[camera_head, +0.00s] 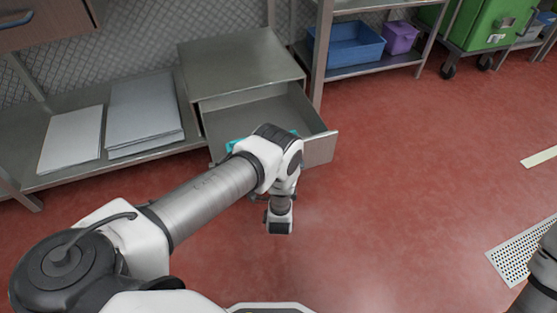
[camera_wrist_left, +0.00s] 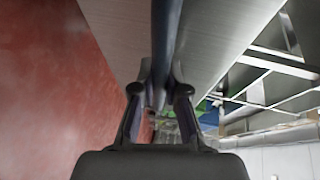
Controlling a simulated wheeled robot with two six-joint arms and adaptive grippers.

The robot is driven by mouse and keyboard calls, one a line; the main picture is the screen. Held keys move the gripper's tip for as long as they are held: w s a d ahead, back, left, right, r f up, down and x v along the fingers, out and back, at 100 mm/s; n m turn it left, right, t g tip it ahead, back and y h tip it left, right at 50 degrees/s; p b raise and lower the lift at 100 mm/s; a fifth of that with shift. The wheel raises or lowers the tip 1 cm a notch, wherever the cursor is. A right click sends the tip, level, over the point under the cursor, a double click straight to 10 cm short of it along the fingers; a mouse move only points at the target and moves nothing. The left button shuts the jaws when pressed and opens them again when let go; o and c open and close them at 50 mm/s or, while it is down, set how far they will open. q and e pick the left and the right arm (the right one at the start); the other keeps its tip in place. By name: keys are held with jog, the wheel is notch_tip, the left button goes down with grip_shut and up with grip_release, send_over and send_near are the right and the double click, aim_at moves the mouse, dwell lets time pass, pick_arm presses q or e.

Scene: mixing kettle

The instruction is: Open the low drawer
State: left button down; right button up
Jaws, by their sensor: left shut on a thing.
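The low drawer (camera_head: 265,112) of the metal cabinet is pulled out, and its inside shows. Its front panel (camera_head: 321,150) is partly hidden behind my left arm. In the left wrist view, my left gripper (camera_wrist_left: 160,88) is shut on the drawer's dark bar handle (camera_wrist_left: 166,35), with a finger on each side. The drawer front (camera_wrist_left: 222,30) lies close beside the handle there. In the head view the handle and fingertips are hidden by my left wrist. My right gripper is out of view.
The cabinet top (camera_head: 240,62) is bare. Flat white stacks (camera_head: 145,110) lie on the shelf to its left. A blue bin (camera_head: 350,43) and a purple bin (camera_head: 400,38) stand on a rack behind. A green wheeled container (camera_head: 488,22) is at back right.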

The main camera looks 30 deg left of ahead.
pick_arm(q)
jog(key=shift+s+d, duration=0.25)
jog(key=shift+d, duration=0.05)
jog(key=c, duration=1.2)
grip_release()
jog(key=v, duration=1.2)
jog(key=shift+w, duration=0.1)
